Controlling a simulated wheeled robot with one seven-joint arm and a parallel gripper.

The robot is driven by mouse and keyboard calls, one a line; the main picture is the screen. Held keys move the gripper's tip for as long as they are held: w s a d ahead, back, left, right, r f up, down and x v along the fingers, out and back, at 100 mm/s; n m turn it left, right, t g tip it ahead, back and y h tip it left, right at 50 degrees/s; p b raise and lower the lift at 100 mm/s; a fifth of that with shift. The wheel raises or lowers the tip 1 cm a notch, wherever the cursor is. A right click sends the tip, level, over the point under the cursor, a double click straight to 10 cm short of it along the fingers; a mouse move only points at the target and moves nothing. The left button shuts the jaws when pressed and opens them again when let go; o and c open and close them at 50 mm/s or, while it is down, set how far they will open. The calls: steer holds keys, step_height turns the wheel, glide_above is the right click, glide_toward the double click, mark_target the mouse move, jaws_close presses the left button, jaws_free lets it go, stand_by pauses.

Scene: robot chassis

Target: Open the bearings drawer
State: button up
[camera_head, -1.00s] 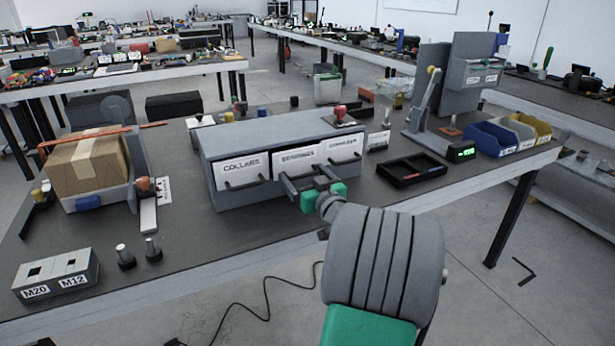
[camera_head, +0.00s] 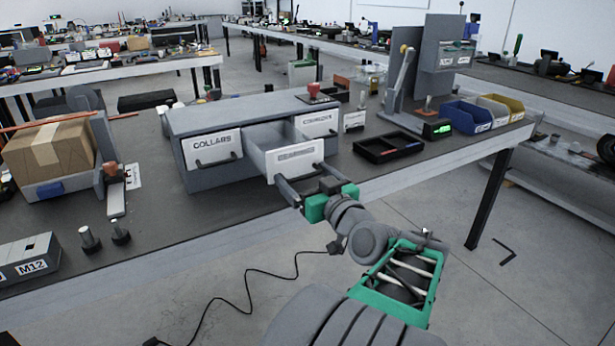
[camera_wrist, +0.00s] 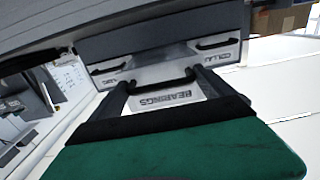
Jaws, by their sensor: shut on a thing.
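The grey drawer cabinet (camera_head: 185,123) stands on the bench, with the collars drawer (camera_head: 212,146) at its left and the right-hand drawer (camera_head: 319,121) flush in place. The bearings drawer (camera_head: 288,158) in the middle is pulled partly out, and part of its inside shows. My gripper (camera_head: 289,192) is at the front of this drawer, its fingers shut on the dark handle. The contact is partly hidden in the head view.
A black tray (camera_head: 359,148) lies right of the cabinet, with a grey fixture (camera_head: 440,65) and blue bin (camera_head: 467,117) beyond. The floor before the bench is open, with a black cable (camera_head: 250,272).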

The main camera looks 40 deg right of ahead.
steer(key=o, duration=1.8)
steer(key=v, duration=0.6)
steer(key=shift+s, duration=0.25)
steer(key=shift+s+a, duration=0.2)
steer(key=shift+s, duration=0.4)
